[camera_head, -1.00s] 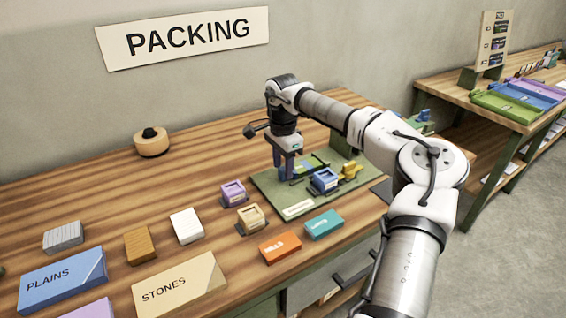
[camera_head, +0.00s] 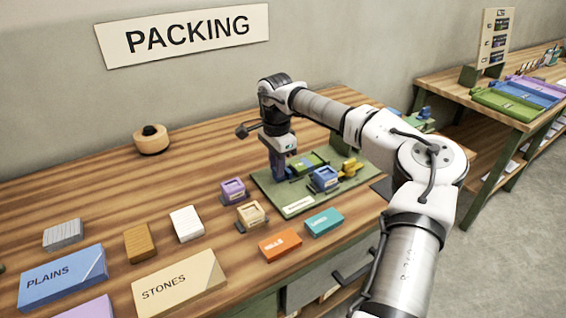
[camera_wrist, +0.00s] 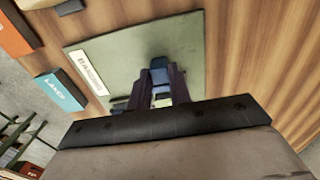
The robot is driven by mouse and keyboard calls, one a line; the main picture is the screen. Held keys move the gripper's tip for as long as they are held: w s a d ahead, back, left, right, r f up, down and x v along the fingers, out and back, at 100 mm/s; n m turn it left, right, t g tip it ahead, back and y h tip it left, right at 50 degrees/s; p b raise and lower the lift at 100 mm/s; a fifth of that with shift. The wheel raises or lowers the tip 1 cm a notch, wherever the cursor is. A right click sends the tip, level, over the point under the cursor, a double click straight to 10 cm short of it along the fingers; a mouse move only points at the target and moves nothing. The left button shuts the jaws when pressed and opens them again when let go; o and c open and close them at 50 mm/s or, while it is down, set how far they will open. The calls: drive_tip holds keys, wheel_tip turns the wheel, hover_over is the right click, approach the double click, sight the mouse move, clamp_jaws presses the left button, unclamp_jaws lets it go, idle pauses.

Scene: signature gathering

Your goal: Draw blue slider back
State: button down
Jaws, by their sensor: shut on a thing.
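My gripper (camera_head: 280,176) is low over the left part of a green board (camera_head: 290,206) on the packing table. Its dark fingers point down and are shut on the blue slider, which is mostly hidden by them in the head view. In the wrist view the fingers (camera_wrist: 157,84) close around small parts over the board (camera_wrist: 122,42), and a blue piece (camera_wrist: 160,72) shows just past their tips. A blue block (camera_head: 323,180) and a yellow piece (camera_head: 350,168) stand on the board to the right of my gripper.
A purple block (camera_head: 233,190) and a tan block (camera_head: 251,214) stand left of the board. Orange (camera_head: 280,245) and teal (camera_head: 324,222) labelled boxes lie in front. A round wooden object (camera_head: 151,140) sits at the back left. The table behind the board is bare wood.

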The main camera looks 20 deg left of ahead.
drive_tip(key=shift+s+a, duration=0.65)
drive_tip(key=shift+s, duration=0.25)
drive_tip(key=c, duration=1.3)
unclamp_jaws()
drive_tip(key=shift+a, duration=0.1)
drive_tip(key=shift+r, duration=0.1)
drive_tip(key=shift+r, duration=0.35)
wheel_tip(320, 180, up, 13)
drive_tip(key=shift+f+b, duration=0.1)
drive_tip(key=shift+b, duration=0.85)
